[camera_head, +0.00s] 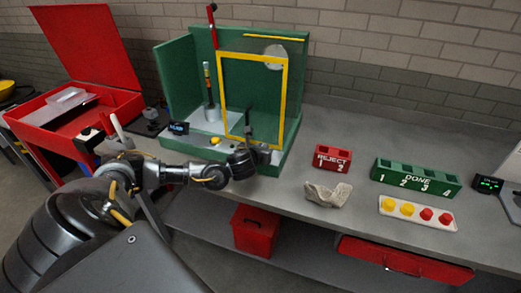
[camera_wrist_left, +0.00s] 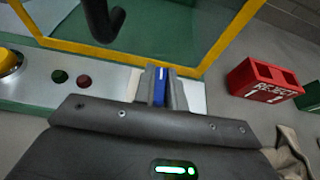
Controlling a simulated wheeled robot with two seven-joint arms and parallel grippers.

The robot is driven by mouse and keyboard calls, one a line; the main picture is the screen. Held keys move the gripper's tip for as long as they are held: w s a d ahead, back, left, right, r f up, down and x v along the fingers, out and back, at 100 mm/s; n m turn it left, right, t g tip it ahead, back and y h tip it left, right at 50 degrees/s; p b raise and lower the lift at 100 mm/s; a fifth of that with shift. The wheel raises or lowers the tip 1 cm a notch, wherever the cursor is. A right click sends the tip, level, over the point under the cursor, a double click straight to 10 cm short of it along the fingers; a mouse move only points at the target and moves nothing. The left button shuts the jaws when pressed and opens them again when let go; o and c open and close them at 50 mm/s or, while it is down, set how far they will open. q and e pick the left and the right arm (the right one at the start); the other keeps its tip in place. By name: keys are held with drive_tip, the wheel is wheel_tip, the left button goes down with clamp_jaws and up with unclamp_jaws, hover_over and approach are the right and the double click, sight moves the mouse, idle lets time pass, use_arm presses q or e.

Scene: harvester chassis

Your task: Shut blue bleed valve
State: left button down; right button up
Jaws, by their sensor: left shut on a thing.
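The blue bleed valve (camera_wrist_left: 161,74) shows as a small blue handle with a white mark in the left wrist view, on the light front panel of the green machine (camera_head: 175,85). My left gripper (camera_head: 264,150) is at that front panel, below the yellow-framed door. Its fingers (camera_wrist_left: 158,90) are shut on the blue valve, one on each side. The fingers hide part of the valve, and in the head view the valve is hidden by the gripper. My right gripper is not in view.
A yellow button (camera_wrist_left: 9,62) is on the panel. The red reject bin (camera_head: 332,157), a crumpled cloth (camera_head: 326,194) and the green bin (camera_head: 416,178) are to the right.

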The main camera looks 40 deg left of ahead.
use_arm(q)
drive_tip(key=shift+a+r, duration=0.1)
drive_tip(key=c, duration=1.4)
unclamp_jaws()
drive_tip(key=shift+c, duration=0.2)
drive_tip(key=shift+s, duration=0.2)
drive_tip(key=b+v, duration=0.9)
drive_tip(key=v, duration=0.1)
drive_tip(key=shift+b, duration=0.35)
drive_tip(key=shift+s+r, duration=0.1)
drive_tip(key=shift+r, duration=0.05)
